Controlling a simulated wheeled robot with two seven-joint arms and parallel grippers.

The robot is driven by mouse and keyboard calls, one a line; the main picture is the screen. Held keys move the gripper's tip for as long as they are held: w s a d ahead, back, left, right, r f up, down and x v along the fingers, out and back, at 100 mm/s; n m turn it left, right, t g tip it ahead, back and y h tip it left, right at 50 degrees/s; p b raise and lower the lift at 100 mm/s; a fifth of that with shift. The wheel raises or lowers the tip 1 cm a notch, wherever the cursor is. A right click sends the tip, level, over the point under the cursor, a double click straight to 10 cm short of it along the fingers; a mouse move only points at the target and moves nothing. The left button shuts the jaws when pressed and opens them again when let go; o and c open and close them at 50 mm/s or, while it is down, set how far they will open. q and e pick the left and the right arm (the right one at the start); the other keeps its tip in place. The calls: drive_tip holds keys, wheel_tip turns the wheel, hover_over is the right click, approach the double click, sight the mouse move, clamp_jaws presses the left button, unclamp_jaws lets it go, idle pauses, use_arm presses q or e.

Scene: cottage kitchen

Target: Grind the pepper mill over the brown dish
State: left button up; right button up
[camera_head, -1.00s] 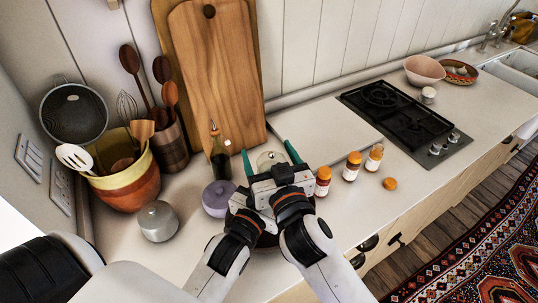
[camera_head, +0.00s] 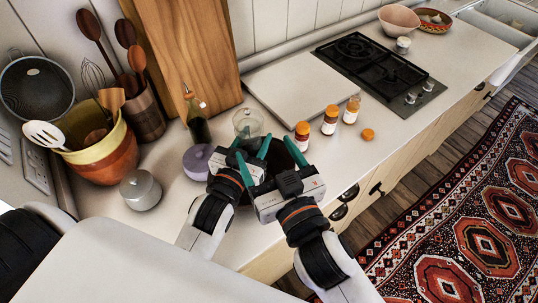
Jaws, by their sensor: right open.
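Part of a dark brown dish (camera_head: 276,153) shows between and behind my fingers; most of it is hidden by my grippers. My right gripper (camera_head: 262,147) is open above the dish, its green fingers pointing away toward the back of the counter. My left gripper (camera_head: 251,142) is close beside it on the left, its fingers partly covered by the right gripper's finger; whether it holds anything is not clear. I cannot make out a pepper mill for certain; it may be hidden behind the grippers.
A clear glass jar (camera_head: 248,121), a purple pot (camera_head: 198,161), an oil bottle (camera_head: 197,122) and a grey canister (camera_head: 140,190) stand close by. Spice jars (camera_head: 330,120) and an orange cap (camera_head: 368,134) are to the right. A utensil crock (camera_head: 104,158) is left, a hob (camera_head: 372,72) behind right.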

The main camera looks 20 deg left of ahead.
drive_tip(key=shift+s+d, duration=0.1)
drive_tip(key=shift+s, duration=0.05)
drive_tip(key=n+g+y, duration=0.5)
drive_tip(key=n+g, duration=0.2)
drive_tip(key=g, duration=0.7)
approach(239, 117)
drive_tip(key=a, duration=0.7)
drive_tip(key=a+f, duration=0.1)
drive_tip(key=a, duration=0.2)
drive_tip(key=shift+a+f, duration=0.1)
drive_tip(key=shift+a, duration=0.25)
drive_tip(key=shift+c, duration=0.6)
drive_tip(key=c, duration=0.9)
